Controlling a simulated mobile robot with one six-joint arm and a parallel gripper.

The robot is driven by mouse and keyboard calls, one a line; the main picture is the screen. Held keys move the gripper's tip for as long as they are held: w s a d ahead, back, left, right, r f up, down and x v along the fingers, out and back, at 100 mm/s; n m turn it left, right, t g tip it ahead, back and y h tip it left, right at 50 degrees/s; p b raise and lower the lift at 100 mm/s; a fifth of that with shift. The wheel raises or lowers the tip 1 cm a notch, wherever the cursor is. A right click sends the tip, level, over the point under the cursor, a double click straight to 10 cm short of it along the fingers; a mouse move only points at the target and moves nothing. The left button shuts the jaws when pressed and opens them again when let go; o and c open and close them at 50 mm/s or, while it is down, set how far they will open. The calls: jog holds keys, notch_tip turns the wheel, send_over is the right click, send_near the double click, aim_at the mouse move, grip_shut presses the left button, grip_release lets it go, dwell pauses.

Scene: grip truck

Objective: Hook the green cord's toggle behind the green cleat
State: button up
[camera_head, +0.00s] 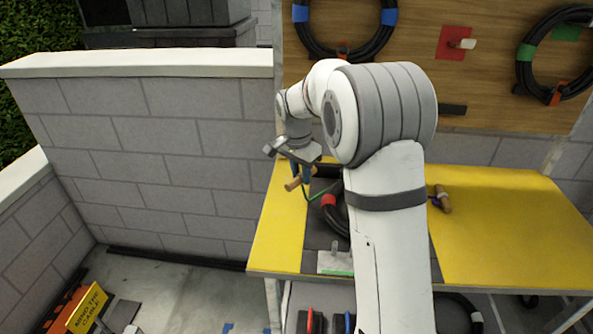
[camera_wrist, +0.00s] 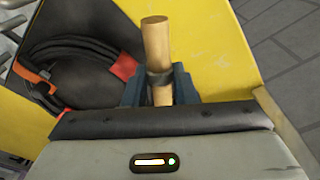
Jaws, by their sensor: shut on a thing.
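My gripper (camera_head: 302,179) is shut on a wooden toggle (camera_head: 292,184), held above the left part of the yellow bench top. In the wrist view the toggle (camera_wrist: 156,40) stands out between the jaws (camera_wrist: 159,88), gripped around its dark middle band. The green cord (camera_head: 318,194) runs from near the gripper down to the right, towards a black cable coil with a red band. A pale plate with a green edge (camera_head: 336,262) lies at the bench's front. A green patch (camera_head: 566,33) shows on the wooden board at upper right, partly behind a cable coil. I cannot tell which is the green cleat.
The black coil (camera_wrist: 75,50) lies in a dark recess of the yellow bench (camera_head: 510,225). A second wooden toggle (camera_head: 443,199) lies right of my arm. A red patch with a cleat (camera_head: 453,43) and hanging coils (camera_head: 345,50) are on the board. A block wall (camera_head: 150,130) stands left.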

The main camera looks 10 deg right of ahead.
jog(key=s+d+m+g+b, duration=0.1)
jog(key=s+d+m+b, duration=0.2)
jog(key=s+m, duration=0.8)
jog(key=shift+s+d+b, duration=0.2)
jog(key=shift+s+b, duration=0.15)
jog(key=shift+b, duration=0.05)
jog(key=s+d+b, duration=0.2)
jog(key=s+d, duration=0.1)
jog(key=s, duration=0.7)
dwell(0.4)
jog(key=shift+s, duration=0.1)
notch_tip(320, 180, down, 7)
jog(key=b, duration=0.5)
jog(key=shift+r, duration=0.2)
grip_shut()
